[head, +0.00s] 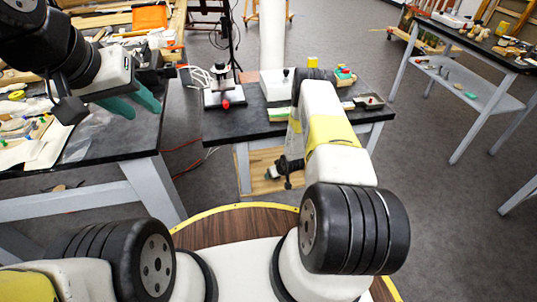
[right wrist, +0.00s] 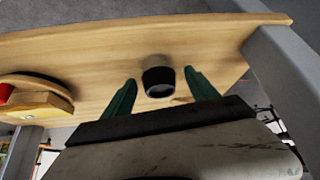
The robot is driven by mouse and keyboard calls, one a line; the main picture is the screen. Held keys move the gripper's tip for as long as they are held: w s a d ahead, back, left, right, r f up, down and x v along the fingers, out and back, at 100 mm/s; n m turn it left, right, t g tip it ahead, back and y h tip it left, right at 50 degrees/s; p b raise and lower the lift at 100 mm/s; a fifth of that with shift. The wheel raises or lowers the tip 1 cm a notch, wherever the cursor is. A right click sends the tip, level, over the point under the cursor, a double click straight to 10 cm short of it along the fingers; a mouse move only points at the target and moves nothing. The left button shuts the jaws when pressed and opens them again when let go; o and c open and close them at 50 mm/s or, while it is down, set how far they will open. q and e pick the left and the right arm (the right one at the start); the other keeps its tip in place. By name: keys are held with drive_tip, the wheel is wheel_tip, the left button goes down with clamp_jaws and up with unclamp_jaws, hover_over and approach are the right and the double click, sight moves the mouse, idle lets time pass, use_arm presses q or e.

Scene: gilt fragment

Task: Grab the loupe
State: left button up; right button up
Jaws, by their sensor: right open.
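The loupe, a small dark cylinder with a pale rim (right wrist: 158,80), stands on a light wooden shelf (right wrist: 90,50) in the right wrist view. My right gripper (right wrist: 160,75) is open, its two green fingers to the left and right of the loupe. I see a gap on both sides and cannot tell how far its tips are from it in depth. In the head view the loupe cannot be made out; my right arm reaches down to the low shelf (head: 258,184) under the middle table. My left gripper (head: 144,113) is open and empty by the left bench.
A round wooden piece with a red part (right wrist: 38,97) lies left of the loupe. A grey table leg (right wrist: 285,65) stands at right. The dark middle tabletop (head: 235,124) is above the shelf and holds a microscope (head: 222,90). The left bench (head: 120,140) is cluttered.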

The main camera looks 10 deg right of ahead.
drive_tip(key=shift+f, duration=0.2)
drive_tip(key=c, duration=1.4)
drive_tip(key=shift+c, duration=0.2)
